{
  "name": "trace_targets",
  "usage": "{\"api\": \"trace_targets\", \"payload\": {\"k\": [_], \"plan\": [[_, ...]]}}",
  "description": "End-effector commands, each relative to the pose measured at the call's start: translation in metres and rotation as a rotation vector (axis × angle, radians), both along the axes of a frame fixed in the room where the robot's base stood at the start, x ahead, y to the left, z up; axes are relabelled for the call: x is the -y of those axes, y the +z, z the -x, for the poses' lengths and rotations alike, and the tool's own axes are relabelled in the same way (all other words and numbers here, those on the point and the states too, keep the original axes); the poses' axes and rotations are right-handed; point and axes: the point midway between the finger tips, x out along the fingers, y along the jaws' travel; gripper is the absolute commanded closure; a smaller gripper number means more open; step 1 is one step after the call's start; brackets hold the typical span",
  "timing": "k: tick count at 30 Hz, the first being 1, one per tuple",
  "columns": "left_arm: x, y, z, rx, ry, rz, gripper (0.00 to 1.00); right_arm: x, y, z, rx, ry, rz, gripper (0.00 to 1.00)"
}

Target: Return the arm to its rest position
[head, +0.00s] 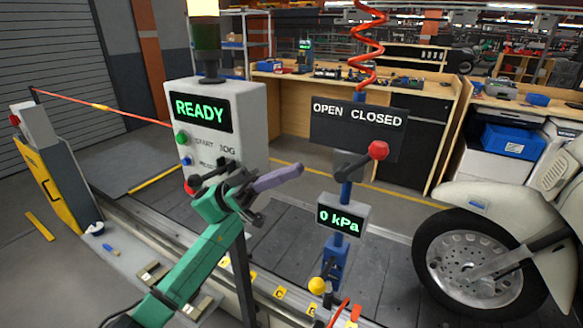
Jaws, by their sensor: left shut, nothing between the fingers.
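My left gripper (296,170) is at the end of my green arm, which comes in from the lower left. Its purple fingers are together, pointing right, with nothing between them. It appears in front of the lower right part of the grey control box (252,125), which has a READY display, a green button (181,138) and a red button (191,188). The gripper covers part of the box's lower front; whether it touches the box I cannot tell. My right gripper is not in view.
Right of the gripper stands a blue post with an OPEN CLOSED plate (335,128), a red-knobbed lever (378,150) and a 0 kPa gauge (343,219). A white vehicle with a black tyre (428,255) is at right. The slat conveyor (385,268) runs behind the post.

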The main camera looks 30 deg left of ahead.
Motion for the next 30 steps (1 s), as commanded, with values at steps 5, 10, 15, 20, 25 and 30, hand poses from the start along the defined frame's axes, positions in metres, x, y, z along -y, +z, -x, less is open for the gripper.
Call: {"api": "trace_targets", "payload": {"k": [5, 10, 15, 20, 25, 30], "plan": [[0.0, -0.001, 0.0, 0.002, 0.0, 0.001, 1.0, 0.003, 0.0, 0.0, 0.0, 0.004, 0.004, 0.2], [0.002, -0.004, -0.018, -0.02, 0.112, 0.052, 1.0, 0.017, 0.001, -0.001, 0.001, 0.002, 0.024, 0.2], [-0.009, -0.042, -0.08, -0.187, 0.591, 0.134, 1.0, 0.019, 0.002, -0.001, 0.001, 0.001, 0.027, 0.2], [-0.031, -0.139, -0.109, -0.512, 1.045, -0.033, 1.0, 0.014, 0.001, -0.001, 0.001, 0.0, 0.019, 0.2], [-0.037, -0.257, -0.069, -0.897, 1.257, -0.438, 1.0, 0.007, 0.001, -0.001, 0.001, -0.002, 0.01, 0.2], [-0.027, -0.326, -0.003, -1.147, 1.213, -0.806, 1.0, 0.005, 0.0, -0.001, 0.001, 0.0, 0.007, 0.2]]}}
